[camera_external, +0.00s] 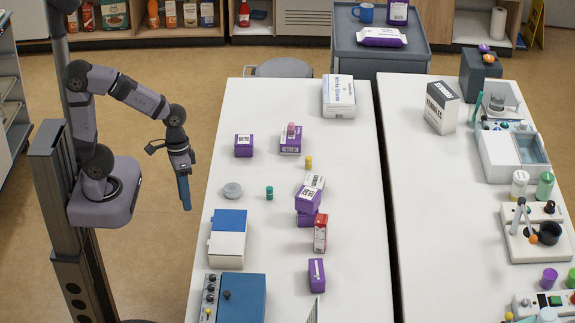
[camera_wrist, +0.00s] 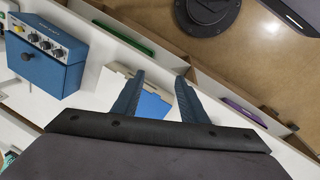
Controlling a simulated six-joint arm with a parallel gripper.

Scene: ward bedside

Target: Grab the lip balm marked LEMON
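Small upright cylinders that look like lip balms stand on the near white table: a yellow one (camera_external: 309,162) near the middle, a green one (camera_external: 269,193) left of it, and a pink one (camera_external: 291,130) on top of a purple box (camera_external: 290,147). Their lettering is too small to read, so LEMON cannot be confirmed; the yellow one fits by colour. My gripper (camera_external: 186,204) hangs left of the table, pointing down, well apart from them. In the wrist view its fingers (camera_wrist: 159,79) are spread with nothing held. I cannot make out the balms there.
A blue-and-white box (camera_external: 228,236) and a blue device with knobs (camera_external: 236,298) stand at the table's left front. A grey round lid (camera_external: 232,190) lies near the left edge. Stacked purple boxes (camera_external: 308,199) and a red carton (camera_external: 320,233) stand near the yellow cylinder.

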